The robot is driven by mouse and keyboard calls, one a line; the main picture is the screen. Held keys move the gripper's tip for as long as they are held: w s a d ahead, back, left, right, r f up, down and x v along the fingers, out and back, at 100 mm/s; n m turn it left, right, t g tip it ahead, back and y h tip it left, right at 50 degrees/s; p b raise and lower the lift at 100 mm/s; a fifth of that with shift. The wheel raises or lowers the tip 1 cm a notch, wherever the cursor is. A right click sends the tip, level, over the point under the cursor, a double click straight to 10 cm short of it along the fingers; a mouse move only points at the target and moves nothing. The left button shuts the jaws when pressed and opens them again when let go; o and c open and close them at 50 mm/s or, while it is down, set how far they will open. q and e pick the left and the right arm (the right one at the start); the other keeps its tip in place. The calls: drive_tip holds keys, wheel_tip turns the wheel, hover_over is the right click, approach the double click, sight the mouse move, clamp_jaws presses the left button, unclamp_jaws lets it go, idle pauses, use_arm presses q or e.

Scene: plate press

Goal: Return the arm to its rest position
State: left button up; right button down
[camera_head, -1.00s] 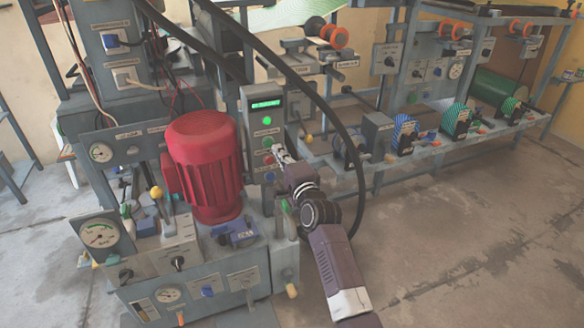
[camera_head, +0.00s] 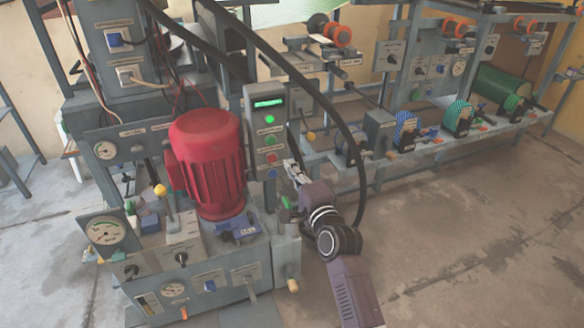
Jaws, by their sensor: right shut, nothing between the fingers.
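My right gripper (camera_head: 290,167) is in front of the grey control panel (camera_head: 257,135), to the right of its lower part. It is shut and empty. A small gap seems to lie between its fingertips and the panel's buttons. The panel has a green lit display (camera_head: 269,103), a green light (camera_head: 270,119), a green button (camera_head: 270,140), a red button (camera_head: 271,158) and a blue one (camera_head: 271,174). My right arm (camera_head: 342,250) comes up from the bottom of the picture. My left gripper is out of view.
A red motor (camera_head: 208,160) stands on the grey machine left of the panel. A thick black hose (camera_head: 345,130) arcs down just behind my right arm. A workbench (camera_head: 440,147) with several devices stands at the back right. The floor (camera_head: 470,230) at right is clear.

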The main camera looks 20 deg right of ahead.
drive_tip(key=shift+f, duration=0.1)
idle(0.4)
